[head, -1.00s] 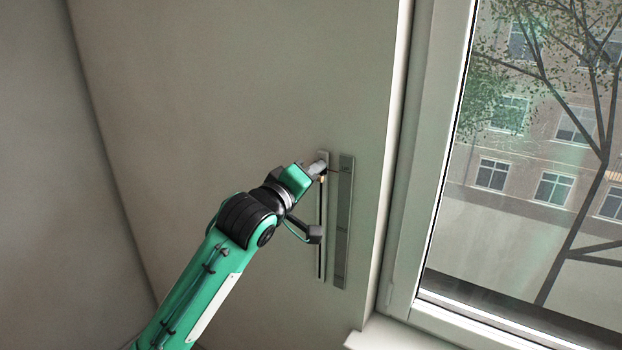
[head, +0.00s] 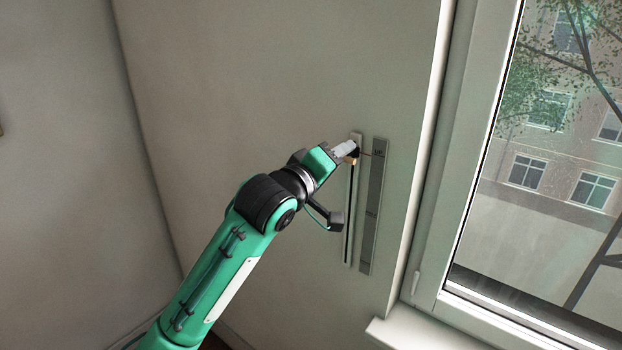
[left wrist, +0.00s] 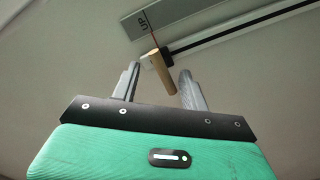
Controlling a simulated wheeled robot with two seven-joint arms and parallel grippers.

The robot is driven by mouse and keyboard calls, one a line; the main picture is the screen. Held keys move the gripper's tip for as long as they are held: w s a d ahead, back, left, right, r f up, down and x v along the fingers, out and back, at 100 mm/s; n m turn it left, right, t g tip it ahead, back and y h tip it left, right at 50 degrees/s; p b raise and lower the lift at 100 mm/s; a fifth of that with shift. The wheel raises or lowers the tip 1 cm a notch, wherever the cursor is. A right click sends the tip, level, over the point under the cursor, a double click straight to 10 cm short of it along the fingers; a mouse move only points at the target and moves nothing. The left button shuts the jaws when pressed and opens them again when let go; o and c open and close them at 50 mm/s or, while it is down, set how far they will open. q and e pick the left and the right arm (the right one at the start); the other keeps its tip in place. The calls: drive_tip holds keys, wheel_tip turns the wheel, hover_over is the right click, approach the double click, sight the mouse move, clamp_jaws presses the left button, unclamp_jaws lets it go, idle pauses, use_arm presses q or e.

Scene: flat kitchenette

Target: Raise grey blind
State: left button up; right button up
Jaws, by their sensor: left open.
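A slim vertical rail (head: 349,215) with a dark slot is on the wall left of the window. A small wooden knob (head: 351,161) sits near its upper end. Beside it is a grey strip (head: 374,205); in the left wrist view its end reads "UP" (left wrist: 143,22). My left gripper (head: 346,149) is at the knob. In the left wrist view its fingers are apart and the wooden knob (left wrist: 162,73) shows between their tips, without clear contact. No grey blind shows; the visible window glass (head: 560,150) is uncovered. My right gripper is out of view.
The window frame (head: 470,150) and a white sill (head: 410,332) stand to the right of the rail. A wall corner runs down the left side.

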use_arm(q)
drive_tip(key=b+v, duration=0.4)
drive_tip(key=v, duration=0.7)
drive_tip(key=shift+a, duration=0.15)
drive_tip(key=shift+s, duration=0.1)
